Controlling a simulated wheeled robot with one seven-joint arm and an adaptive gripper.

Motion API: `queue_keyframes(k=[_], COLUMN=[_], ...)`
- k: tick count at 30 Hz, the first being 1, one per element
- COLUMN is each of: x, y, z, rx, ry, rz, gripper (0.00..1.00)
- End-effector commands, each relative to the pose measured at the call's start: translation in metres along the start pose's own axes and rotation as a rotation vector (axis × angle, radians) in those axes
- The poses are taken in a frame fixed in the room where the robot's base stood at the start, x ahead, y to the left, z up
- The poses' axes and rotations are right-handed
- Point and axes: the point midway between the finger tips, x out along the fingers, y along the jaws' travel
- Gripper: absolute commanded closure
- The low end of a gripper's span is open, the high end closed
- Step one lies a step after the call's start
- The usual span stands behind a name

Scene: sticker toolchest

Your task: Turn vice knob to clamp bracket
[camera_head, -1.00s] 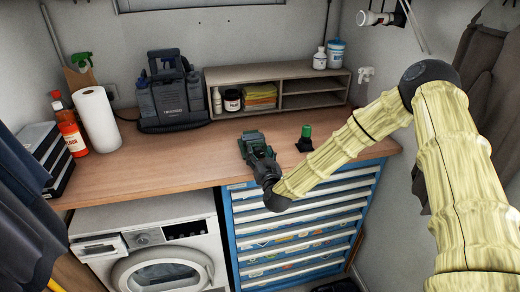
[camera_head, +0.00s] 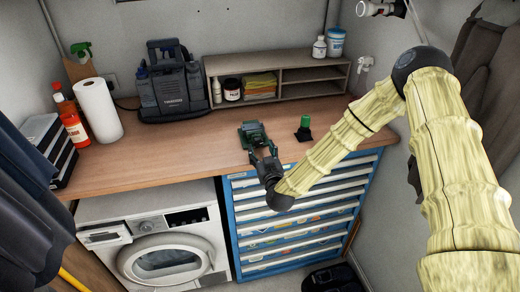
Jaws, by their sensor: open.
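The green vice (camera_head: 253,132) sits on the wooden worktop near its front edge, above the blue tool chest. My gripper (camera_head: 263,153) is at the front side of the vice, with its fingers apart and pointing at it. The vice knob is not clear to see; the gripper covers the front of the vice, and I cannot tell whether the fingers touch it. A bracket cannot be made out in the vice at this size. A small black stand with a green top (camera_head: 304,129) is on the worktop to the right of the vice.
The worktop (camera_head: 180,155) is clear to the left of the vice. A wooden shelf unit (camera_head: 300,62) and a dark tool case (camera_head: 172,92) stand at the back. A paper roll (camera_head: 98,110) and an orange bottle (camera_head: 72,122) are at left. The blue tool chest (camera_head: 232,225) is below.

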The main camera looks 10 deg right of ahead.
Motion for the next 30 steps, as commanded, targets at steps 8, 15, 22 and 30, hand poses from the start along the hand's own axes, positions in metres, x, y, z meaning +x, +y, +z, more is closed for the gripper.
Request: queue_keyframes(k=[8,15,22,30], x=[-0.042,-0.073,-0.086,-0.103], y=[-0.001,-0.003,-0.014,-0.025], z=[0.004,0.007,0.038,0.072], rx=[0.001,0.002,0.014,0.028], ry=[0.0,-0.013,-0.088,-0.175], rz=[-0.002,-0.009,-0.047,-0.089], gripper=[0.43,0.43,0.43,0.43])
